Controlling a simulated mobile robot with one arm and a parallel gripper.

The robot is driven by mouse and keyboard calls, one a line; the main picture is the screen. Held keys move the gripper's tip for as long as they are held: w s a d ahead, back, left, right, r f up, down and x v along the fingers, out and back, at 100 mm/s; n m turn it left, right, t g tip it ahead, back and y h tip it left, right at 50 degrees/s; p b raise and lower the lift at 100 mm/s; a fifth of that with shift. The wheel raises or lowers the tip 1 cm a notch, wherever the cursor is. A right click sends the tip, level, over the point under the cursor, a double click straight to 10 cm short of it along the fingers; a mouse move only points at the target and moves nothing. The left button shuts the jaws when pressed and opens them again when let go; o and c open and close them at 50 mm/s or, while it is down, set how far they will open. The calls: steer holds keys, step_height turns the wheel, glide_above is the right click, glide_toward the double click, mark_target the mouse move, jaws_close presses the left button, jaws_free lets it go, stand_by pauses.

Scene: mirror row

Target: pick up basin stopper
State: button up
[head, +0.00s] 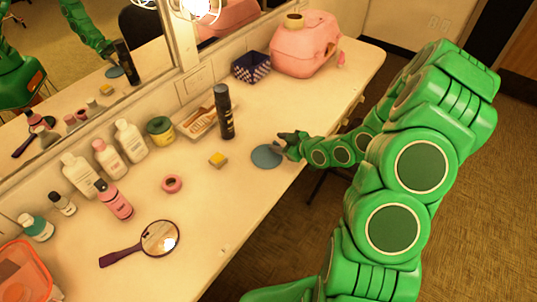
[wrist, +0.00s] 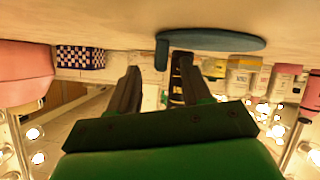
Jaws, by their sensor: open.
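The basin stopper (head: 266,156) is a flat blue-grey disc lying on the counter near its front edge. In the wrist view, which is upside down, the stopper (wrist: 215,42) shows its disc edge-on with a short upright tab at one side. My gripper (head: 287,141) is at the stopper's right side in the head view, low over the counter. In the wrist view my gripper (wrist: 160,75) is open and empty, and the tab lines up with the gap between the fingers. I cannot tell whether a finger touches it.
A black spray can (head: 223,112) stands behind the stopper, and a yellow sponge (head: 217,160) lies left of it. A pink case (head: 304,45) and a checkered box (head: 251,67) stand at the back. A hand mirror (head: 158,238) and several bottles are at left.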

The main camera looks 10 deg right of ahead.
steer(key=shift+w+a+f, duration=0.35)
steer(key=shift+w+a, duration=0.05)
steer(key=shift+w, duration=0.05)
steer(key=shift+c, duration=0.3)
jaws_close()
step_height(320, 180, up, 10)
stand_by(0.8)
